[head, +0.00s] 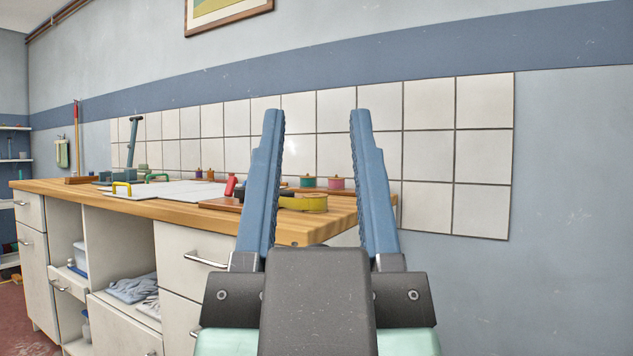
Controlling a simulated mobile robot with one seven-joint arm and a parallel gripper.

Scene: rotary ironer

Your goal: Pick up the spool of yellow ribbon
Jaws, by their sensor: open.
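The spool of yellow ribbon (305,203) lies near the right end of the wooden worktop. It shows in the gap between my fingers, and its left part is partly covered by a dark object beside it and by my left finger. My gripper (315,115) is open and empty, with its two blue fingers pointing up in the foreground. The spool is beyond the fingers and apart from them, as far as I can tell.
Green (308,182) and pink (337,184) spools stand behind it near the tiled wall (428,157). A red object (230,185) stands left of my gripper. A white board (178,193) lies on the worktop (60,188). Drawers and open shelves are below. The right side is bare wall.

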